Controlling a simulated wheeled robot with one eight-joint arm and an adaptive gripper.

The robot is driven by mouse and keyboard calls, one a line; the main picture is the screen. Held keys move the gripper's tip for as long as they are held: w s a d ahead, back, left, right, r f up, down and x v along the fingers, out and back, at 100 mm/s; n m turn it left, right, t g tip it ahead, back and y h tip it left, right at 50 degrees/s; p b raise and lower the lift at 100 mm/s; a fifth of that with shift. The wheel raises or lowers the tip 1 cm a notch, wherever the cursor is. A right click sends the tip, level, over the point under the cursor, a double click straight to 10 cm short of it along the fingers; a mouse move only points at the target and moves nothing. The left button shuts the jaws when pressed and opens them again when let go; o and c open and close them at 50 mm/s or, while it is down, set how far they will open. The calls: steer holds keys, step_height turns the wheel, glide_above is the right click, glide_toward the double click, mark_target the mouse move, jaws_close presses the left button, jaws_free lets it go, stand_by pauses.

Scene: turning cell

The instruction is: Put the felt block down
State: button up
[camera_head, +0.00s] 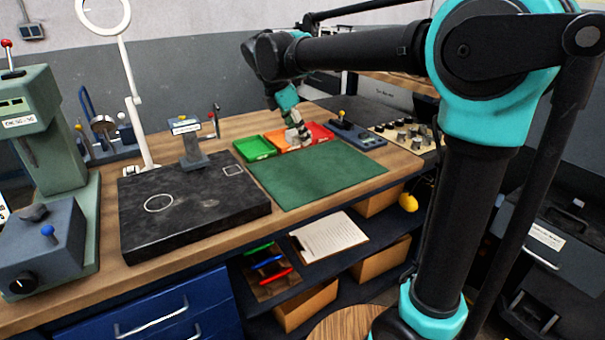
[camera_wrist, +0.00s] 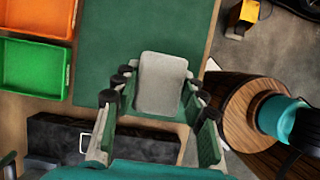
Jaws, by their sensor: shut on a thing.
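The felt block (camera_wrist: 162,83) is a pale grey rounded rectangle in the wrist view. My gripper (camera_wrist: 157,92) is shut on it, with a finger at each side. In the head view my gripper (camera_head: 299,134) is over the back of the workbench, by the orange tray and the far edge of the green mat. The block is hard to tell from the fingers there. The green mat (camera_head: 314,178) lies flat on the bench, and it shows behind the block in the wrist view (camera_wrist: 105,45). The gap under the block cannot be judged.
A green tray (camera_head: 254,148) and an orange tray (camera_head: 320,132) stand behind the mat. A dark surface plate (camera_head: 190,235) with a gauge stand (camera_head: 190,150) is to the left. A blue-grey fixture (camera_head: 358,137) stands back right. Most of the mat is clear.

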mark_target(302, 181)
step_height(302, 181, down, 13)
steer(key=shift+f, duration=0.2)
stand_by(0.3)
steer(key=shift+f, duration=0.15)
steer(key=o, duration=1.2)
steer(key=v, duration=1.2)
steer(key=shift+a, duration=0.15)
steer(key=shift+s, duration=0.1)
